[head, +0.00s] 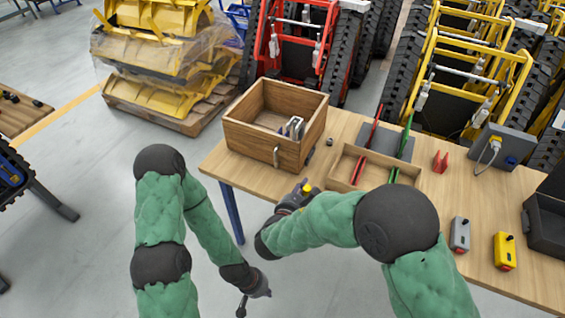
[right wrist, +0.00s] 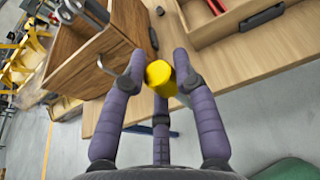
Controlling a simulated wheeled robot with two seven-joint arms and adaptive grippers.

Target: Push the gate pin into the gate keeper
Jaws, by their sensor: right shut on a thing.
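My right gripper (head: 297,196) is shut on a yellow-headed piece, seemingly the gate pin (right wrist: 159,75), held in front of the wooden box. The yellow head also shows in the head view (head: 307,187). In the right wrist view my right gripper (right wrist: 160,76) has a finger on each side of the head; most of the shank is hidden. The wooden box (head: 262,148) has a small upright metal fitting (head: 276,156) on its front, possibly the gate keeper; I cannot tell for sure. The pin looks apart from it. My left gripper (head: 243,304) hangs low, its fingers unclear.
A wooden tray (head: 345,168) with red and green parts stands right of the box on the table (head: 440,195). A grey control box, a red bracket (head: 440,161), and grey and yellow handsets (head: 504,251) lie further right. Bare tabletop shows between them.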

